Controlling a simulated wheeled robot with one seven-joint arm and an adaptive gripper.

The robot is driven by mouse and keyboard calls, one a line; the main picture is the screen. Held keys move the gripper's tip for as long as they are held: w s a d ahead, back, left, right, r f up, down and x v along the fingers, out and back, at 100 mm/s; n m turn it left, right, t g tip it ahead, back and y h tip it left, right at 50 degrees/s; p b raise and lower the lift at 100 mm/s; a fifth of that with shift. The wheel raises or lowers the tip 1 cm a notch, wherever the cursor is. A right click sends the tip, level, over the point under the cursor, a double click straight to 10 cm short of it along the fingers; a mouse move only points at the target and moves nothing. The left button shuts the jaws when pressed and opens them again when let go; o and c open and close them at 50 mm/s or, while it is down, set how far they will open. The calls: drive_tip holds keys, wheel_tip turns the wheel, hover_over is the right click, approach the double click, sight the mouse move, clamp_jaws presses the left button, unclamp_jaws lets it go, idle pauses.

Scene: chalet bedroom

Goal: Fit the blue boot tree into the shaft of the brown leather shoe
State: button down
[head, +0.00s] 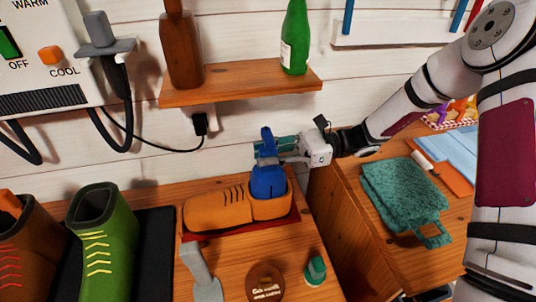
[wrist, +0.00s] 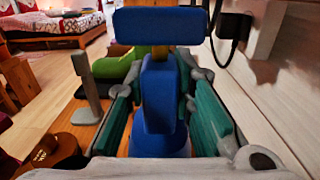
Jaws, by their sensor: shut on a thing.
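The blue boot tree (head: 267,181) stands upright with its lower part inside the opening of the brown leather shoe (head: 215,208). How deep its foot sits is hidden by the shoe. My gripper (head: 268,150) reaches in from the right and is shut on the upper part of the boot tree. In the wrist view the boot tree (wrist: 160,95) is between the two green finger pads, with its wide blue handle across the top. The shoe rests on a dark red mat (head: 240,231) on the wooden bench.
A shelf (head: 240,83) with a brown bottle (head: 182,50) and a green bottle (head: 295,38) hangs above. A round brown tin (head: 265,284), a small green object (head: 316,270) and a grey stand (head: 202,272) are in front. A teal cloth (head: 402,190) lies right.

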drive_tip(key=c, duration=1.4)
unclamp_jaws()
drive_tip(key=shift+f, duration=0.1)
drive_tip(key=shift+d+r, duration=0.2)
drive_tip(key=shift+d, duration=0.05)
drive_tip(key=v, duration=1.1)
drive_tip(key=shift+d+p, duration=0.25)
drive_tip(key=shift+p, duration=0.15)
drive_tip(key=shift+w, duration=0.1)
